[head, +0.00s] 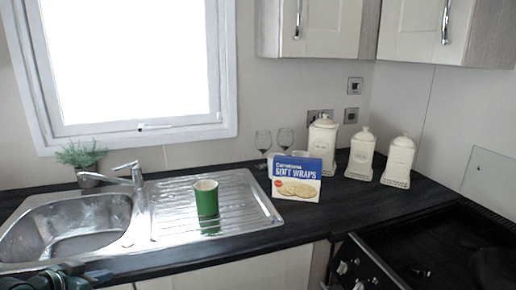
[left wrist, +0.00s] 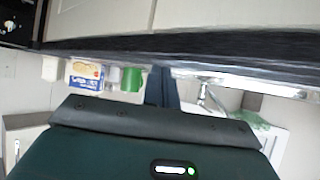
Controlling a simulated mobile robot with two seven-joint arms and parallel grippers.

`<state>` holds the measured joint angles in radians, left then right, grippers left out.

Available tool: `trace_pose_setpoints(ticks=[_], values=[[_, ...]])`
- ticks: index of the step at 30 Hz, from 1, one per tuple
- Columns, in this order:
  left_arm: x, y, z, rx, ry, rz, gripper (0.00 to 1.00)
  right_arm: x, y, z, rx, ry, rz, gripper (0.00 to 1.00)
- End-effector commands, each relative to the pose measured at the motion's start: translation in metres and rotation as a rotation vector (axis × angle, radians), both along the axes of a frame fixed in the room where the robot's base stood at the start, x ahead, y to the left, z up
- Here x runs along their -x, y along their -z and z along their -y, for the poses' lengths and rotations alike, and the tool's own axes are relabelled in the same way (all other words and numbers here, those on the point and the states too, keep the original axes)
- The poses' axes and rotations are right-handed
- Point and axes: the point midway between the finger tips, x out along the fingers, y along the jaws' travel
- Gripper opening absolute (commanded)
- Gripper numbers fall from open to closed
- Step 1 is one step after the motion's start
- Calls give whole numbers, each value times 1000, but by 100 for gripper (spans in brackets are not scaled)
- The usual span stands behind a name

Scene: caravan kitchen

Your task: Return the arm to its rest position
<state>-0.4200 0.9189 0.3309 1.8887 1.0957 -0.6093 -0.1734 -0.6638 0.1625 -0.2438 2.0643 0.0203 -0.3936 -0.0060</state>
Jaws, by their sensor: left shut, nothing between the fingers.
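My left gripper (head: 72,280) shows at the bottom left of the head view, dark, in front of the counter's front edge by the sink. It is shut and holds nothing. Only part of it is in frame. In the left wrist view, which looks upside down, the dark gripper body fills the lower part and the narrow fingers (left wrist: 158,88) point towards the counter edge. My right gripper is not in view.
A green cup (head: 207,199) stands on the steel drainer (head: 250,212), right of the sink basin (head: 65,225). A black hob (head: 440,245) is at lower right. A plant (head: 82,155) stands behind the tap (head: 128,172).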

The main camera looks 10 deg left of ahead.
Motion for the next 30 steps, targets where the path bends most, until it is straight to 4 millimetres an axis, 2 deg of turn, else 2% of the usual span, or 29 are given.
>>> trace_pose_setpoints(ticks=[1,3,5,6,8,9,12,16,18,21,30], values=[[14,31,18,8,0,-30,0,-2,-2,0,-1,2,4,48],[34,69,44,5,6,-61,0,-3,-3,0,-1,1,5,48],[53,99,73,2,16,-83,0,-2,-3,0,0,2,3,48],[66,117,95,4,25,-95,0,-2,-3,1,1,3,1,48],[85,138,131,7,43,-105,0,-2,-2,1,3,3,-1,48],[97,149,156,11,54,-107,0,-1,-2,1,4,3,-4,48],[121,161,215,24,82,-95,0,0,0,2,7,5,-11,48],[140,160,275,38,107,-65,0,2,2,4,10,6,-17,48],[145,156,295,43,115,-51,0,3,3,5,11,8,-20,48],[148,152,309,44,120,-37,0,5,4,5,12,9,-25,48],[149,151,312,43,123,-34,0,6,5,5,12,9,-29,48]])
